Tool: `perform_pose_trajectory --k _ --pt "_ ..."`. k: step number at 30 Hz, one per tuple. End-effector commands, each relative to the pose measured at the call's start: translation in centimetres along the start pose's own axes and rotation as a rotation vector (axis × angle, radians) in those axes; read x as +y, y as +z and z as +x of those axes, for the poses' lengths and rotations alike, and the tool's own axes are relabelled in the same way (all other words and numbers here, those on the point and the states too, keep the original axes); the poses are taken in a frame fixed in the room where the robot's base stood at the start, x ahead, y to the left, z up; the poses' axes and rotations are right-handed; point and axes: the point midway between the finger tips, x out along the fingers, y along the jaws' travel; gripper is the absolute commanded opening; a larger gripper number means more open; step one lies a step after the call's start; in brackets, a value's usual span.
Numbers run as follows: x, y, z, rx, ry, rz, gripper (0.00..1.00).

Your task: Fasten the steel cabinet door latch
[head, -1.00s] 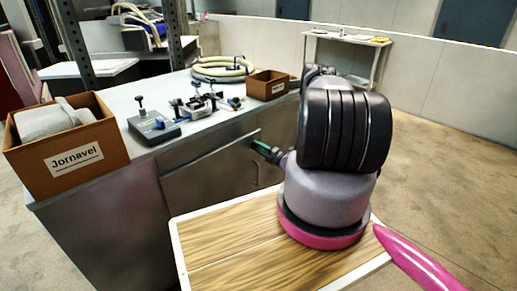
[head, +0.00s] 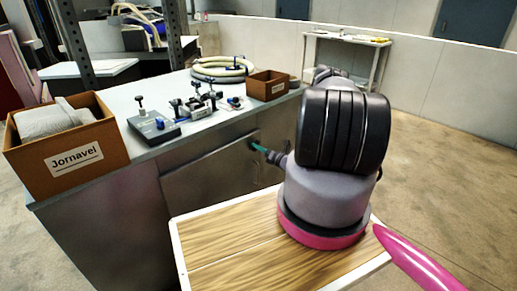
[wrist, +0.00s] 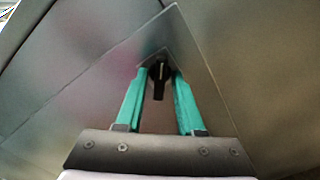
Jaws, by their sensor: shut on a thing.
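The steel cabinet door (head: 205,180) is a grey panel in the front of the steel bench cabinet (head: 105,235). It looks flush or nearly flush with the front. A small black latch (wrist: 159,82) on a plate near the door's upper corner shows in the wrist view. My gripper (wrist: 159,71) has its two green fingers on either side of the latch, shut on it. In the head view my gripper (head: 257,147) reaches the door's upper right area, where the latch is mostly hidden.
On the bench top are a box marked Jornavel (head: 75,160), a grey-blue device (head: 153,128), clamp-like tools (head: 198,105), a coiled hose (head: 222,68) and a smaller brown box (head: 268,84). Open floor (head: 450,170) lies to the right.

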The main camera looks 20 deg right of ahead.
Motion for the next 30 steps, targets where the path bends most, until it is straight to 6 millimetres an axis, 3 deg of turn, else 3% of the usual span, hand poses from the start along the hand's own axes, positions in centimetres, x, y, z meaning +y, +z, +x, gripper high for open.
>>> perform_pose_trajectory --k 15,30 --pt "-0.07 -0.04 -0.07 0.001 -0.002 -0.458 0.00" --pt "-0.06 -0.05 -0.07 0.001 -0.001 -0.672 0.00"
